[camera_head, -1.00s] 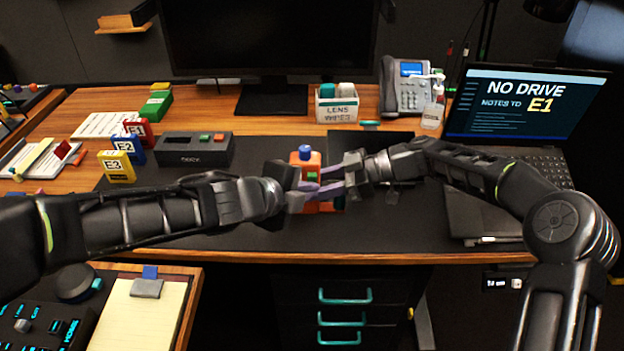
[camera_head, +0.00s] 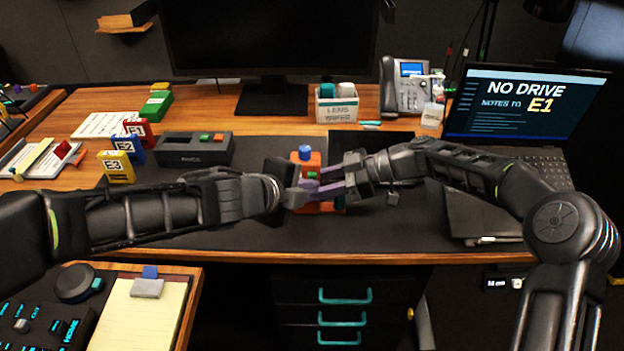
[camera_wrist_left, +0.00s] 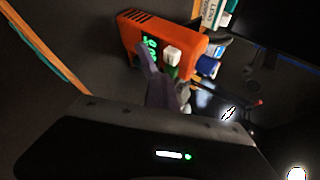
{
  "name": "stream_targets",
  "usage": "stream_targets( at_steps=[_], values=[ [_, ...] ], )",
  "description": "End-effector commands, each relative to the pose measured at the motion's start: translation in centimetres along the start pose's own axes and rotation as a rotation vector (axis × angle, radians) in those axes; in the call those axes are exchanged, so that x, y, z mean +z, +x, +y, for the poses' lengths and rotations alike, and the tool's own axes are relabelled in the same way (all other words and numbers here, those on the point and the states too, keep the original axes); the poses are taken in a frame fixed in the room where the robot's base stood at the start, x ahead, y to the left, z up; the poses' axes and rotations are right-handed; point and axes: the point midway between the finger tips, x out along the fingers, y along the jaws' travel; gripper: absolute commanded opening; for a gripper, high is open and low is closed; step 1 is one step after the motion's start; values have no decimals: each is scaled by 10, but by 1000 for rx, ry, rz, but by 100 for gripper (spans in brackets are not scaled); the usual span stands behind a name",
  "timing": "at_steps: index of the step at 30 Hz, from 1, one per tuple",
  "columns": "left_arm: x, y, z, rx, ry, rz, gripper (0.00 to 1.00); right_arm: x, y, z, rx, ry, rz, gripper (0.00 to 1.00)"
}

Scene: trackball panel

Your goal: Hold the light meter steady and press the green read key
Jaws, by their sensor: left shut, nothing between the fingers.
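The light meter (camera_head: 306,160) is an orange block with a blue dome on top, upright on the dark desk mat. In the left wrist view the meter (camera_wrist_left: 137,38) shows a green display and a pale knob. Its green read key (camera_head: 312,175) shows at the front and is partly hidden by fingers. My left gripper (camera_head: 304,187) is shut and empty, its tips close in front of the meter's face; contact is unclear. My right gripper (camera_head: 324,184) reaches in from the right, fingers at the meter; whether they clamp it is hidden.
A dark box with green and red buttons (camera_head: 193,149) stands left of the meter, beside yellow, blue and red E-marked blocks. A laptop (camera_head: 527,105) stands at the right. The lens wipes box (camera_head: 337,105) and the phone (camera_head: 405,88) stand behind. The front mat is clear.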

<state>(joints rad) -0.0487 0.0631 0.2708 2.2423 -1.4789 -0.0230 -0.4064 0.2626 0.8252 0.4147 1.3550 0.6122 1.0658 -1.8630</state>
Motion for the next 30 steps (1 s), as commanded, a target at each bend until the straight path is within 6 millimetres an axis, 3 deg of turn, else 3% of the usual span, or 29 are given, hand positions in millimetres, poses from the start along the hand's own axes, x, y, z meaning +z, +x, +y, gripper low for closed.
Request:
stream_targets(
  at_steps=[30],
  values=[
    [-8,-12,8,1,-1,0,0,1,0,0,-1,0,-1,0]
  ],
)
